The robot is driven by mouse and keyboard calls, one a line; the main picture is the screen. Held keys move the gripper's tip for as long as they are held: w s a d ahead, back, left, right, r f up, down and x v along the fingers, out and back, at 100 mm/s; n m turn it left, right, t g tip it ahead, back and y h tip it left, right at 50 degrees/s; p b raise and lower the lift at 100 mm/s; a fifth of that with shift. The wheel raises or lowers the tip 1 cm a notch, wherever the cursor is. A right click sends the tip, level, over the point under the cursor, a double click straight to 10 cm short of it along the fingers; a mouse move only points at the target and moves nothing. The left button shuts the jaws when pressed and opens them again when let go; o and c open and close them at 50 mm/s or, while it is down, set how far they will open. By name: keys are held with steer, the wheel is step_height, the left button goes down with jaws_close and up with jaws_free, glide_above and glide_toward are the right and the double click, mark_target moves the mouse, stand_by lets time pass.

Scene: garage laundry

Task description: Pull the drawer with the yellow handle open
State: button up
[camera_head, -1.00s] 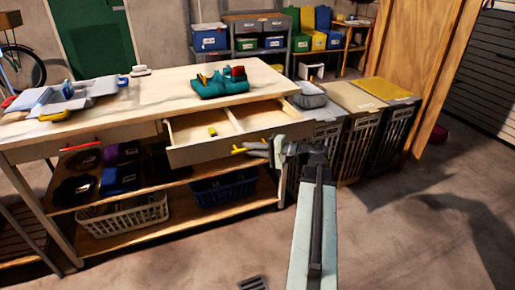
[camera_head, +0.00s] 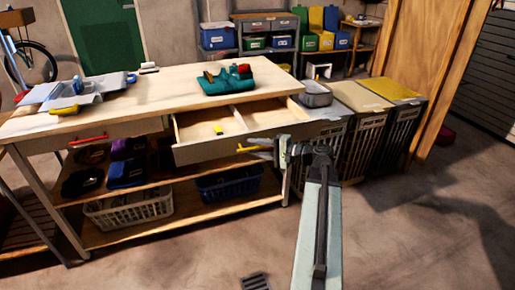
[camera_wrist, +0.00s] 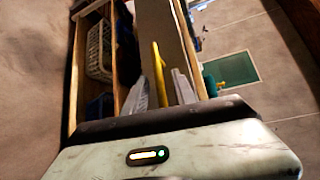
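The drawer (camera_head: 224,149) with the yellow handle stands pulled out from the right part of the workbench, its inside showing from above. The yellow handle (camera_head: 247,149) is on its front, and it also shows in the wrist view (camera_wrist: 157,70). My gripper (camera_head: 268,148) is at the handle, in front of the drawer. In the wrist view its two pale fingers (camera_wrist: 160,88) stand apart on either side of the yellow handle, with a gap showing. A small yellow item (camera_head: 218,130) lies in the drawer's left compartment.
The workbench top (camera_head: 165,90) holds a teal tool holder (camera_head: 228,82) and grey parts. A second drawer with a red handle (camera_head: 88,140) is at the left. Baskets (camera_head: 130,212) stand on the lower shelf. Bins (camera_head: 365,98) stand close on the right. Floor in front is clear.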

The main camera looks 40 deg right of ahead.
steer(key=p+v, duration=0.1)
steer(key=v, duration=0.7)
steer(key=shift+w, duration=0.1)
steer(key=w+a+f+n+g, duration=0.3)
steer(key=a+f+g, duration=0.15)
steer(key=a, duration=0.35)
steer(key=w+a+f+n+g, duration=0.25)
steer(key=a+f, duration=0.35)
steer(key=a, duration=0.3)
steer(key=s+a+f+n+g+h, duration=0.1)
steer(key=a+f+n+g+h, duration=0.35)
steer(key=a, duration=0.55)
steer(key=s+a+f+n+g+h, duration=0.2)
steer(key=a+f+n+g+h, duration=0.15)
steer(key=a+f, duration=0.45)
step_height(320, 180, up, 31)
steer(key=a+p, duration=0.1)
steer(key=p, duration=2.7)
steer(key=shift+w+a+f+t, duration=0.2)
steer(key=shift+f+t, duration=0.05)
steer(key=shift+t, duration=0.05)
steer(key=shift+n, duration=0.25)
